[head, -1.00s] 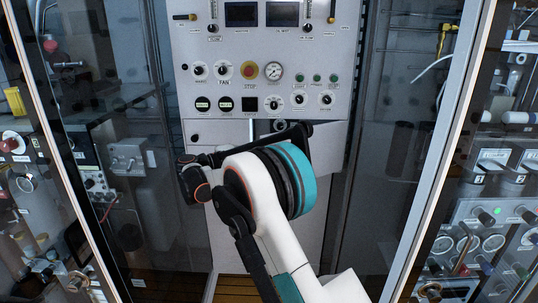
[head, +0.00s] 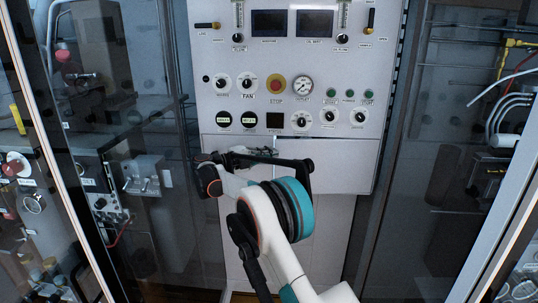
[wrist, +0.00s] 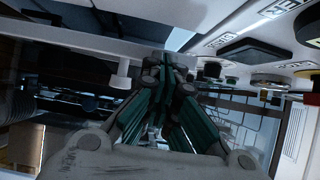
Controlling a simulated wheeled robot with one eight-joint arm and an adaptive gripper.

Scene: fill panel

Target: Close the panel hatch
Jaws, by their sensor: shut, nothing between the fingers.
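The control panel (head: 290,60) is a pale grey upright face in the head view. Below its knobs is the pale hatch area; a flat pale hatch panel (head: 345,165) shows right of my arm, looking nearly in line with the face. My arm hides its lower left part, so I cannot tell whether it is fully closed. My gripper (head: 250,157) is in front of the panel's lower part, left of that panel. In the wrist view its dark teal fingers (wrist: 163,75) are together and empty. I cannot tell whether they touch the hatch.
Glass-fronted cabinets with equipment, such as a grey box (head: 143,172), stand on the left; more glass and hoses are on the right.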

